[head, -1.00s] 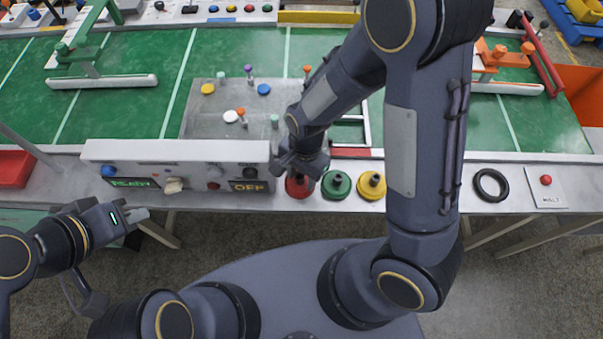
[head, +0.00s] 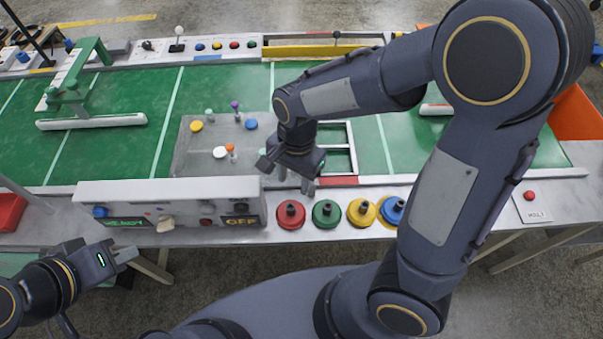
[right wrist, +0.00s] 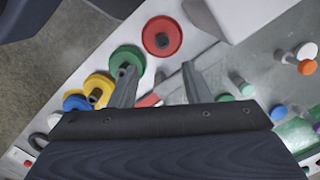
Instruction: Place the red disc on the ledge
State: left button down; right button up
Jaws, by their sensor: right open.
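The red disc (head: 290,214), with a dark knob at its middle, lies flat on the grey front ledge (head: 572,195). It is at the left end of a row with the green (head: 326,213), yellow (head: 362,211) and blue (head: 393,210) discs. It also shows in the right wrist view (right wrist: 161,36), clear of both fingers. My right gripper (head: 296,181) is open and empty, raised just behind and above the red disc; its spread fingers show in the right wrist view (right wrist: 158,82). My left gripper (head: 126,256) hangs in front of the table at lower left; its jaw opening is unclear.
A control box (head: 170,205) with buttons stands just left of the red disc. Behind the ledge, a grey plate (head: 190,155) carries small pegs and coloured caps on the green surface. My right arm hides part of the ledge right of the discs.

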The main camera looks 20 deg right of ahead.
jog(key=s+d+r+n+t+y, duration=0.2)
jog(key=s+d+r+n+t, duration=0.4)
jog(key=s+d+r+n, duration=0.2)
jog(key=shift+s+d+r+t+y, duration=0.35)
jog(key=shift+s+d+r, duration=0.5)
jog(key=shift+s+r, duration=0.7)
jog(key=shift+s+f, duration=0.15)
